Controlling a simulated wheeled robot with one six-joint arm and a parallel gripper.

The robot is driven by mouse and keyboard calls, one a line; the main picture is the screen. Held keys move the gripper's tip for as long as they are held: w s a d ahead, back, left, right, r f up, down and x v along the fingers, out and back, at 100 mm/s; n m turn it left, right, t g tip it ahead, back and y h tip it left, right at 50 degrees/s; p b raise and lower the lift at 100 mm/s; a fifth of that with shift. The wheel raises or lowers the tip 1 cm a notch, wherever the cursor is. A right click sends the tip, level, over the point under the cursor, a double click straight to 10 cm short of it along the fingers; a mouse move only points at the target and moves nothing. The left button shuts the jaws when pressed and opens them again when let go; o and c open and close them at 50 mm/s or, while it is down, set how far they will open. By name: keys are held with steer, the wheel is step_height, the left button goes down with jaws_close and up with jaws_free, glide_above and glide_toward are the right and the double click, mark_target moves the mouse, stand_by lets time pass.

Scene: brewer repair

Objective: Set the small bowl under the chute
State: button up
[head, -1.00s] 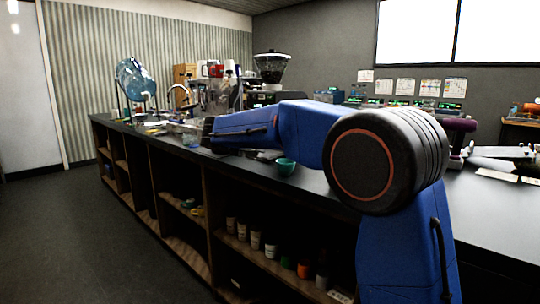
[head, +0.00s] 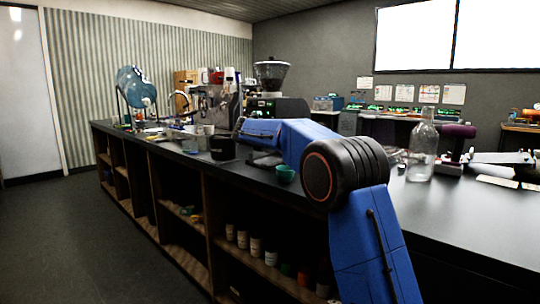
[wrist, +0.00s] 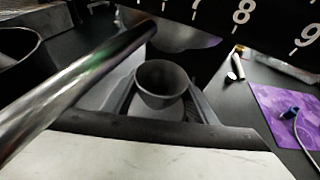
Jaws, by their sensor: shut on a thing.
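The small bowl (wrist: 162,88) is dark grey, round and open at the top. In the wrist view it sits upright between the two fingers of my gripper (wrist: 162,78), which is shut on it. Just beyond the bowl is a dark body with white numbers (wrist: 240,14), seemingly part of the grinder. The grinder (head: 272,108) with its dark hopper stands on the counter in the head view, behind my forearm. I cannot clearly make out the chute. In the head view my gripper and the bowl cannot be told apart behind the arm.
A shiny metal tube (wrist: 85,85) crosses the wrist view close to the bowl's left. A glass bottle (head: 423,150) stands right of my arm. A purple mat (wrist: 285,112) lies right.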

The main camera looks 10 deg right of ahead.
steer(key=shift+w+d, duration=0.15)
steer(key=shift+f, duration=1.75)
steer(key=o, duration=0.9)
steer(key=shift+f, duration=0.1)
steer(key=v, duration=1.2)
